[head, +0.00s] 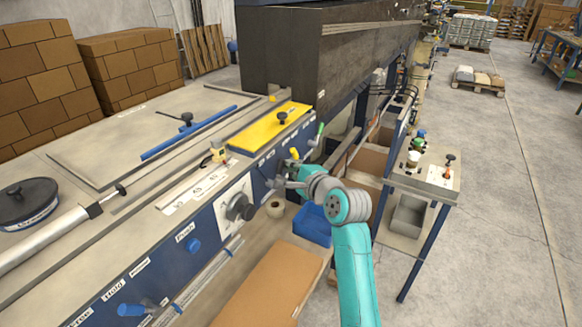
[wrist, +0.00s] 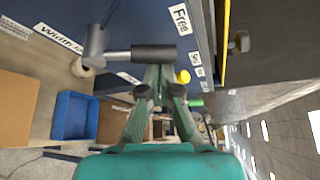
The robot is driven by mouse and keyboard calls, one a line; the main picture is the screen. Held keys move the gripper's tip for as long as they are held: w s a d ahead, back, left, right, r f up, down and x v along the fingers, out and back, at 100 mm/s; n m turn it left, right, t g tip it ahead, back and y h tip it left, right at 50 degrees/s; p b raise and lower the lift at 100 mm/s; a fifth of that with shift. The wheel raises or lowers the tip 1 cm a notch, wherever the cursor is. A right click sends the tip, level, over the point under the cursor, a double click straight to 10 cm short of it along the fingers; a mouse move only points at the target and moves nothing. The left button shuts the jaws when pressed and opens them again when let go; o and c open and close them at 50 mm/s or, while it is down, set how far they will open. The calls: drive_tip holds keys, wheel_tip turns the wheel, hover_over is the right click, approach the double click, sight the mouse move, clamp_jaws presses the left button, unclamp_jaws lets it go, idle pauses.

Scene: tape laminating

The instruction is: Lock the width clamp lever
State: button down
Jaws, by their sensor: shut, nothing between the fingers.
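The width clamp lever shows in the wrist view as a grey hub (wrist: 95,45) with a short metal rod and a dark cylindrical handle (wrist: 155,53), on the blue panel (wrist: 140,15). The handle points right in that view, below the "Free" label (wrist: 180,18). My gripper (wrist: 160,82) is shut and empty, its fingertips right at the handle's near side; whether they touch it I cannot tell. In the head view my gripper (head: 286,182) is at the machine's front panel and partly hides the lever.
A yellow knob (wrist: 183,76) and a green one (wrist: 195,102) sit close beside the fingers. A blue bin (head: 312,226), a tape roll (head: 275,207) and cardboard (head: 268,288) lie below.

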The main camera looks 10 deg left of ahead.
drive_tip(key=n, duration=0.1)
drive_tip(key=s+n+t, duration=0.1)
drive_tip(key=s+n+y, duration=0.1)
drive_tip(key=shift+a+r+t, duration=0.4)
drive_tip(key=n, duration=0.1)
drive_tip(key=s+n+t+y, duration=0.1)
drive_tip(key=n, duration=0.1)
drive_tip(key=shift+s+a, duration=0.3)
drive_tip(key=shift+s+a+n+y, duration=0.1)
drive_tip(key=shift+s+n+y, duration=0.2)
drive_tip(key=shift+s+a, duration=0.1)
drive_tip(key=shift+s, duration=0.25)
drive_tip(key=shift+s+a+f, duration=0.15)
drive_tip(key=shift+s+f, duration=0.05)
drive_tip(key=w+d+r, duration=0.2)
drive_tip(key=w, duration=0.1)
drive_tip(key=v, duration=1)
drive_tip(key=shift+w+f, duration=0.2)
drive_tip(key=shift+f, duration=0.2)
drive_tip(key=shift+d, duration=0.15)
